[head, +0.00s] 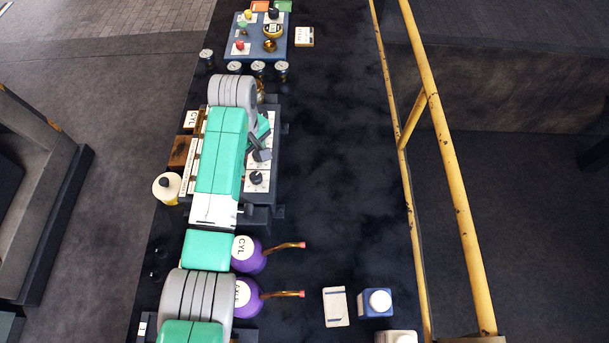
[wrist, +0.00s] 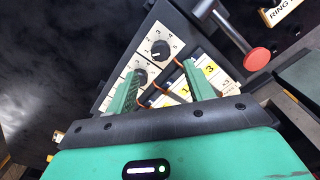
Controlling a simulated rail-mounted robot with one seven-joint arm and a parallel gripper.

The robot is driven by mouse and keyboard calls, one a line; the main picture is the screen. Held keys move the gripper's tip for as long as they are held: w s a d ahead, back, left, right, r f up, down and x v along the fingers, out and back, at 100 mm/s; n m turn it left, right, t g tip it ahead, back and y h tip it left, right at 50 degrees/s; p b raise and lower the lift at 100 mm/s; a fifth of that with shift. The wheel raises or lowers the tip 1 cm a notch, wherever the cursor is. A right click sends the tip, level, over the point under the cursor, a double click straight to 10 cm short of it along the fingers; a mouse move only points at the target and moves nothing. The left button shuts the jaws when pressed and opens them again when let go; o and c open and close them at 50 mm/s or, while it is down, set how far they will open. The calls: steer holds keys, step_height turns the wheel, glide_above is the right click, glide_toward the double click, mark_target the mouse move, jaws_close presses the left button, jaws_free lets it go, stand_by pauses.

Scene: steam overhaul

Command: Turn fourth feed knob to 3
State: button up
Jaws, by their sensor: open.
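A pale panel (wrist: 190,58) with black knobs lies ahead of my gripper in the wrist view. One round black knob (wrist: 160,49) has a white pointer line and printed numbers around it, and stands beyond the fingertips. A second black knob (wrist: 140,76) is nearer, close to the left finger, which partly hides its surroundings. I cannot tell which knob is the fourth. My gripper (wrist: 161,72) is open, with nothing seen held between its green fingers. In the head view a black knob (head: 256,178) shows on the panel beside my arm, which hides part of the panel.
A lever with a red end (wrist: 257,60) stands right of the panel in the wrist view. A blue tray (head: 247,48) with small parts lies at the back. The dark bench right of the panel is clear.

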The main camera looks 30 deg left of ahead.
mark_target(255, 175)
steer(key=shift+a, duration=0.1)
step_height(255, 175, down, 8)
steer(key=shift+s+r+b, duration=0.1)
steer(key=shift+r+b, duration=0.05)
steer(key=shift+b, duration=0.25)
steer(key=c, duration=1)
